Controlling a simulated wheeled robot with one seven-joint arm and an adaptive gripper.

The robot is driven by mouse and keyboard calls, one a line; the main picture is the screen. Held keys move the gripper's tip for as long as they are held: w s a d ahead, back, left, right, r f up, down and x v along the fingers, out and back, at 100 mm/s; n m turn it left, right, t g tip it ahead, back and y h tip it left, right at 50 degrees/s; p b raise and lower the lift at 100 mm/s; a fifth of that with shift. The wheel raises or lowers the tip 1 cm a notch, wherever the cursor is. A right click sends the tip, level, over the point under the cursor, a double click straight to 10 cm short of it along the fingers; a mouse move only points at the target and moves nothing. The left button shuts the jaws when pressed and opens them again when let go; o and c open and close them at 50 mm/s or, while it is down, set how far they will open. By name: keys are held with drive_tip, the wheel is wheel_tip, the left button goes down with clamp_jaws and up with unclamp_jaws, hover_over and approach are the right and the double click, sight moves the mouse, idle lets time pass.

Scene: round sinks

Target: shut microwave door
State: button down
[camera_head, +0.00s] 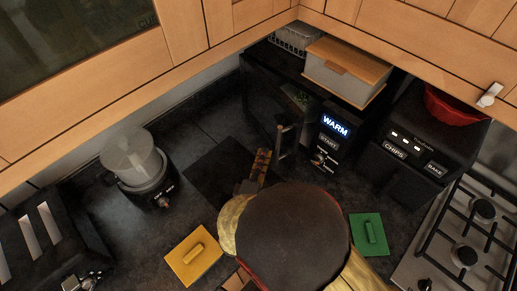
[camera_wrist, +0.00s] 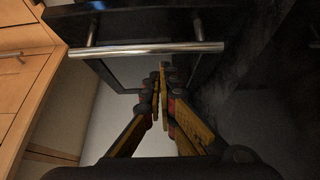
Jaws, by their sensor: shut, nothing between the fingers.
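The black microwave (camera_head: 331,151) stands on the counter below the wall cabinets, its panel lit with "WARM". Its dark door (camera_head: 258,108) is hinged at the left and stands partly open; a gap to the interior shows between door and panel. The door's metal handle (camera_head: 282,139) is upright near its free edge. In the wrist view the handle (camera_wrist: 150,49) is a bar across the dark door (camera_wrist: 130,18). My gripper (camera_head: 264,154) is shut and empty, just left of the handle. In the wrist view its fingertips (camera_wrist: 162,68) are close to the bar; contact cannot be told.
A white box with a wooden lid (camera_head: 343,74) sits on the microwave. A blender-like appliance (camera_head: 134,161) and a toaster (camera_head: 40,235) stand left. A black fryer (camera_head: 410,148) and gas hob (camera_head: 463,235) are right.

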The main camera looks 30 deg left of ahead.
sight(286, 142)
drive_tip(key=w+d+b, duration=0.1)
drive_tip(key=w+d, duration=0.1)
drive_tip(key=w+d+b, duration=0.1)
drive_tip(key=w+d, duration=0.2)
drive_tip(key=shift+w, duration=0.35)
drive_tip(key=shift+a, duration=0.1)
drive_tip(key=shift+s+a, duration=0.1)
